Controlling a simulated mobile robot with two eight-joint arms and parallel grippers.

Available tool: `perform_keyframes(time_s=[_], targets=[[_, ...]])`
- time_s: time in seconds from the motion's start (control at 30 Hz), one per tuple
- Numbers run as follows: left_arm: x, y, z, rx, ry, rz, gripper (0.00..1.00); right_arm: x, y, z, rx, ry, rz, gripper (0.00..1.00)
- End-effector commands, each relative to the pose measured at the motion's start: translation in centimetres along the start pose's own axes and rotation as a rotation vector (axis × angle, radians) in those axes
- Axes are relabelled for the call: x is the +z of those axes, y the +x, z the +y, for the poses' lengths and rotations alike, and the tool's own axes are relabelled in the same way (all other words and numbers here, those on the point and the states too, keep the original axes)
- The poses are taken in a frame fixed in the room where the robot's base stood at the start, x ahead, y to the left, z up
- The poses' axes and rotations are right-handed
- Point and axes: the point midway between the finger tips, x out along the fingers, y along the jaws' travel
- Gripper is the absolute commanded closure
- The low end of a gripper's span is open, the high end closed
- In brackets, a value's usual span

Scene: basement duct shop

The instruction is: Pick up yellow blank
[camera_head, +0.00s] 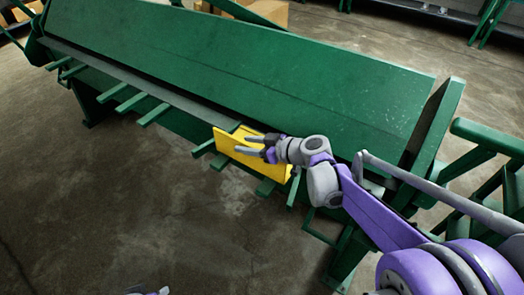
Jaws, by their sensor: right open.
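The yellow blank (262,168) is a flat yellow sheet. It sits tilted at the front edge of a long green machine (230,65), by the green support arms that stick out there. My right gripper (243,144) is open, with its two grey fingers pointing left over the blank's upper part. The fingers and wrist hide some of the blank. I cannot tell whether the fingers touch it. A small grey and purple piece of my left gripper (150,291) shows at the bottom edge, mostly cut off.
Several green support arms (130,103) project from the machine's front edge. Green framework (487,140) stands at the right, near my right arm. Cardboard boxes (262,10) are behind the machine. The concrete floor (130,200) in front is clear.

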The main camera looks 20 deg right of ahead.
Motion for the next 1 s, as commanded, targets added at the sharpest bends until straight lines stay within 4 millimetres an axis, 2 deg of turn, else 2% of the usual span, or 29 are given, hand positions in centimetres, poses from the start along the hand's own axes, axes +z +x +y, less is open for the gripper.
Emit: perform_keyframes(time_s=[0.07,0.3,1.0], targets=[[0.0,-0.01,0.0,0.0,0.0,0.0,0.5,0.0,-0.03,0.01,0.0,0.0,0.0,0.56],[0.0,0.0,0.0,0.0,0.0,0.0,0.5,-0.01,-0.05,0.02,0.0,0.0,0.0,0.99],[0.0,-0.01,0.0,0.0,0.0,0.0,0.5,-0.02,-0.05,0.02,0.0,0.001,0.0,1.0]])
